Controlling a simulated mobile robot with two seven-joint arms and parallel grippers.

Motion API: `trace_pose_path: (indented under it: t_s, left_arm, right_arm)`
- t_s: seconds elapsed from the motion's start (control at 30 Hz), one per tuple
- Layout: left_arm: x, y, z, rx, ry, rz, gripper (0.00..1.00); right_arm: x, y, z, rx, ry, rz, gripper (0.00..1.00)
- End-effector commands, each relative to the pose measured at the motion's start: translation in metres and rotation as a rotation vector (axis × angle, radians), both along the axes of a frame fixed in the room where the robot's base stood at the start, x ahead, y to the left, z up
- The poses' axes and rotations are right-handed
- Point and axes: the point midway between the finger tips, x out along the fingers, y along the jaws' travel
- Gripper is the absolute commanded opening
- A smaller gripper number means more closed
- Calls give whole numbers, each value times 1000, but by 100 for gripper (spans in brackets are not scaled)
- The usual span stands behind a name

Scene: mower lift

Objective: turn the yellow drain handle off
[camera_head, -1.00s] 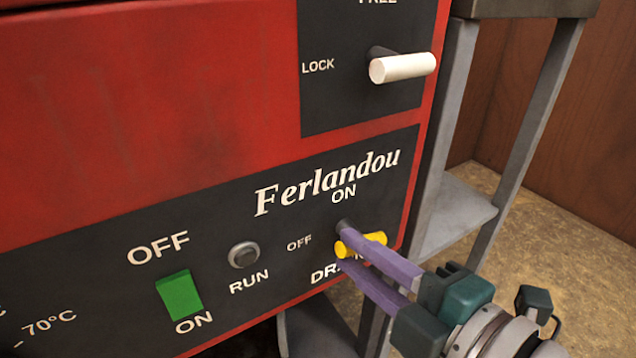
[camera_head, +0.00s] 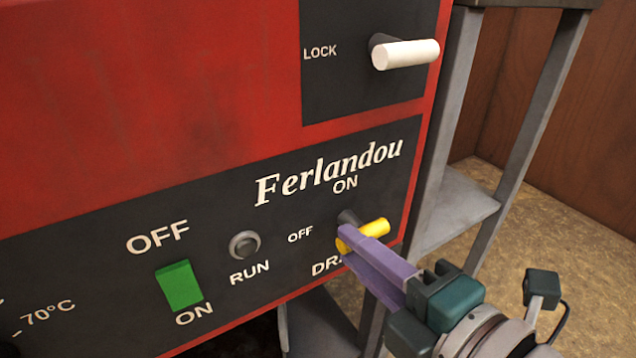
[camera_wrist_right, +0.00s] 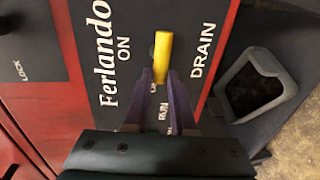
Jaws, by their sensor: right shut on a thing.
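The yellow drain handle (camera_head: 376,229) is a short cylinder on the dark lower panel, below the ON label and right of the OFF label. In the head view it lies nearly level, its right end a little higher. My right gripper (camera_head: 352,243) is shut on the handle near its left part, with the purple fingers covering some of it and some of the DRAIN label. In the right wrist view the yellow handle (camera_wrist_right: 162,55) shows between the two fingertips (camera_wrist_right: 159,78) and sticks out beyond them. My left gripper is not in view.
A white lock handle (camera_head: 405,54) sticks out above. A green switch (camera_head: 179,286) and a round RUN button (camera_head: 244,245) are to the left. A grey metal frame (camera_head: 465,210) stands just right of the red machine. Open floor lies further right.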

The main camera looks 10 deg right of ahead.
Motion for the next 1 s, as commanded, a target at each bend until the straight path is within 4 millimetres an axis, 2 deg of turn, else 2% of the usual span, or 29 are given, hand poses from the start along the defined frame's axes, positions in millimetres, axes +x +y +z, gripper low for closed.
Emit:
trace_pose_path:
  t_s: [0.03, 0.07, 0.3, 0.57, 0.67, 1.0]
  left_arm:
    - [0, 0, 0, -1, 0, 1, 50]
    - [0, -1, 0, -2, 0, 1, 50]
    - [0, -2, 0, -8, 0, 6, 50]
    - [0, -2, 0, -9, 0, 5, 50]
    - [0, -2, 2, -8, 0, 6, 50]
    - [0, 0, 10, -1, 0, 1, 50]
  right_arm:
    - [0, 0, 0, -3, 0, 0, 0]
    - [0, 0, 0, -3, 0, 0, 26]
    - [0, 0, 0, -1, 1, 0, 53]
    - [-1, 0, 0, 0, 1, 0, 53]
    - [-7, -2, 1, 1, 3, 0, 53]
    - [-62, -22, 13, 2, 5, -3, 53]
